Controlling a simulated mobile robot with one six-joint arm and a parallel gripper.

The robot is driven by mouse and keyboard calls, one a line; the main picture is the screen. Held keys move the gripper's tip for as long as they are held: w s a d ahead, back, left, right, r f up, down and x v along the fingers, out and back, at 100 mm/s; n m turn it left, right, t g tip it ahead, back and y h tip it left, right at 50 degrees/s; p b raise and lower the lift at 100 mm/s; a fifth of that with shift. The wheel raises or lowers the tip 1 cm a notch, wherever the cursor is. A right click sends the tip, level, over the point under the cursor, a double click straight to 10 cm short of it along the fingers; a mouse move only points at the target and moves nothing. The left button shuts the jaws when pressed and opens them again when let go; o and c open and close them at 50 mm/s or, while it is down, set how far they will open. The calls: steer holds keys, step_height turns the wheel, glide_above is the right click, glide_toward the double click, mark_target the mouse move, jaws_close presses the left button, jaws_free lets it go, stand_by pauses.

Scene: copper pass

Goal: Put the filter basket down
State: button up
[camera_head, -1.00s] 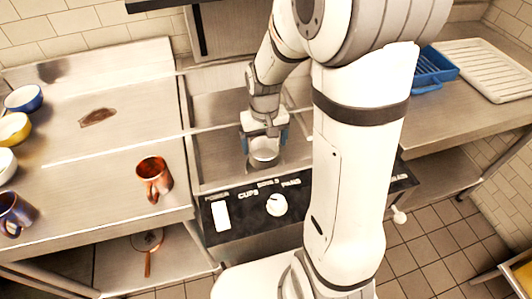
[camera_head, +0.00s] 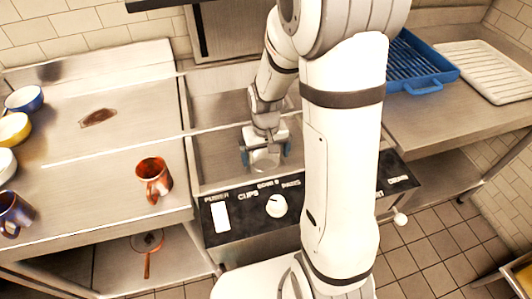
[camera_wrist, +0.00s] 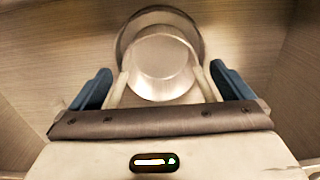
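The filter basket (camera_head: 264,161) is a small round metal piece low in the steel basin. It sits between the fingers of my gripper (camera_head: 266,156), which points down. In the wrist view my gripper (camera_wrist: 160,85) has a blue finger on each side of the basket (camera_wrist: 160,62), and pale bars reach its sides. The grip appears shut on it, though the contact is not clear. A larger round metal rim (camera_wrist: 128,34) shows behind the basket. I cannot tell whether the basket touches the basin floor.
The steel basin (camera_head: 213,175) has walls close around my gripper, with a black control panel (camera_head: 240,222) in front. A copper mug (camera_head: 153,178) stands on the left counter, with bowls and a dark mug beyond. A blue rack (camera_head: 425,86) and white tray (camera_head: 490,70) are at right.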

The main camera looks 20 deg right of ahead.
step_height(320, 180, up, 12)
steer(key=s+r+t, duration=0.1)
steer(key=s+r, duration=0.2)
steer(key=s, duration=0.4)
steer(key=s+r+t, duration=0.1)
steer(key=s+r, duration=0.2)
steer(key=s, duration=0.3)
steer(key=shift+s+t+p, duration=0.3)
steer(key=shift+s+p, duration=0.05)
steer(key=shift+p, duration=0.1)
stand_by(1.0)
